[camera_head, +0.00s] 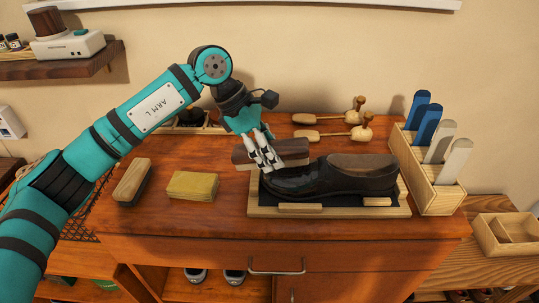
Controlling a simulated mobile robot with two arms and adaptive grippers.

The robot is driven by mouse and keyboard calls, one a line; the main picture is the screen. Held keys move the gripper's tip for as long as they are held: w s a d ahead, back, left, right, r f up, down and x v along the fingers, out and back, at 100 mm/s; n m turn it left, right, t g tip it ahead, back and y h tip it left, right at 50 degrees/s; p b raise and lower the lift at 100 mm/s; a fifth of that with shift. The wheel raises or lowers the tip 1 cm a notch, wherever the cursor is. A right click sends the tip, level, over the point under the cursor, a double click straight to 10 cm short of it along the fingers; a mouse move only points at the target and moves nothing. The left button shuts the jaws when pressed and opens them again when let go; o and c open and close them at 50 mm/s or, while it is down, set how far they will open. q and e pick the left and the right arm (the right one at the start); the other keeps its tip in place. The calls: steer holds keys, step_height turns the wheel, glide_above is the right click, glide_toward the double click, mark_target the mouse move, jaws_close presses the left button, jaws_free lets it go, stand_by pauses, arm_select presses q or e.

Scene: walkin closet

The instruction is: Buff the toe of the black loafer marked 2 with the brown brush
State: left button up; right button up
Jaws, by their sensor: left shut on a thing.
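My left gripper (266,160) is shut on the brown brush (291,148), gripping it across its long side. The brush is at the toe end of the black loafer (345,181), just above or against the toe. I cannot tell whether it touches the leather. The loafer rests on a wooden tray (255,208) with a dark mat, toe to the left and its opening to the right. No number 2 can be made out on it. My right gripper is out of view.
Left of the tray lie a yellow block (192,186) and another brush (132,181). Wooden shoe trees (335,134) lie behind the loafer. A wooden box (436,192) with blue and pale upright pieces stands close on the right. The front strip of the reddish cabinet top (180,222) is clear.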

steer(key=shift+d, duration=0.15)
arm_select(q)
steer(key=shift+d+r+p+v, duration=0.15)
steer(key=shift+p+v, duration=0.3)
steer(key=shift+v, duration=0.4)
steer(key=shift+d+r+p+v, duration=0.15)
steer(key=shift+p+v, duration=0.25)
steer(key=shift+v, duration=0.4)
steer(key=shift+d+p+v, duration=0.2)
steer(key=shift+p+v, duration=0.25)
steer(key=shift+v, duration=0.4)
steer(key=shift+p+v, duration=0.5)
steer(key=shift+v, duration=0.5)
steer(key=shift+d, duration=0.15)
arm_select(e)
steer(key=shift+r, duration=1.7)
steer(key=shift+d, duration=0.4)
